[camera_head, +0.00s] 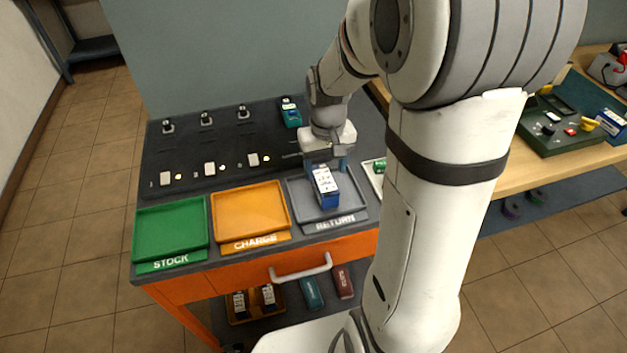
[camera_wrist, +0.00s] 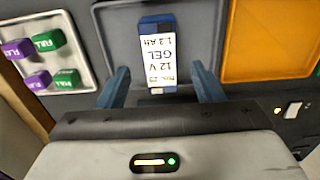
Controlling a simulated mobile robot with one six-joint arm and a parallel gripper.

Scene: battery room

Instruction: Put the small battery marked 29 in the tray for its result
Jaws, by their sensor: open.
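A small blue battery (camera_head: 324,188) with a white label is in the grey RETURN tray (camera_head: 350,190). In the wrist view the label on the battery (camera_wrist: 157,50) reads 12 V, GEL, 1.2 Ah, with a small number line that looks like 29. My gripper (camera_head: 326,165) is open just behind the battery. In the wrist view its blue fingers (camera_wrist: 163,86) stand apart on either side of the battery's near end, with gaps on both sides. The green STOCK tray (camera_head: 170,230) and the orange CHARGE tray (camera_head: 250,210) are empty.
A white tray (camera_wrist: 83,80) of FULL and FLAT tags lies beside the RETURN tray. A blue-green battery (camera_head: 291,113) stands at the back of the dark bench top. Several batteries lie on the shelf below the orange drawer (camera_head: 270,278). A wooden bench (camera_head: 545,165) stands at right.

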